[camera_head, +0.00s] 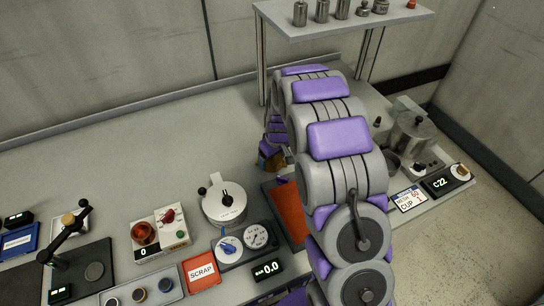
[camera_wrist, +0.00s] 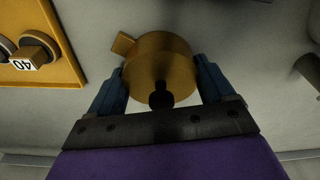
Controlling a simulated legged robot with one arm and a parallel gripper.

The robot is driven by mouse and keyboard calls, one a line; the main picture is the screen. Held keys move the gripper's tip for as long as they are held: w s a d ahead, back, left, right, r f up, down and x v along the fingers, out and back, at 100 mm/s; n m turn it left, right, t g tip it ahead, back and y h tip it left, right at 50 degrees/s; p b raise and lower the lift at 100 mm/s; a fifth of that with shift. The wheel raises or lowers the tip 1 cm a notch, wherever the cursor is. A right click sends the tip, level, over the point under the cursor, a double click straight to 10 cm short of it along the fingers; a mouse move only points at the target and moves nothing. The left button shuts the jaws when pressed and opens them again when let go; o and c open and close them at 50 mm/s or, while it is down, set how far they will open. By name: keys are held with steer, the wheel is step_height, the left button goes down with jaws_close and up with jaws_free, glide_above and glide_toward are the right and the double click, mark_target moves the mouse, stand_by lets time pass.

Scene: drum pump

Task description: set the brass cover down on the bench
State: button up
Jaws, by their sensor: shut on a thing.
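The brass cover (camera_wrist: 160,52) is a round, brass-coloured piece with a small square tab at its upper left and a dark round knob near my palm. My gripper (camera_wrist: 162,72) is shut on it, one blue finger on each side. In the head view my arm hides most of this, and only a bit of brass (camera_head: 268,160) shows beside the arm. The bench (camera_head: 130,140) is a long grey surface. I cannot tell whether the cover touches it.
A yellow tray (camera_wrist: 72,72) with brass pieces and a "40" label lies left in the wrist view. A shelf (camera_head: 340,20) rises behind. The back-left bench is clear.

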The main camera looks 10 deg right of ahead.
steer(key=o, duration=1.3)
steer(key=shift+r, duration=0.15)
steer(key=shift+r+p, duration=1.3)
steer(key=shift+r, duration=2.6)
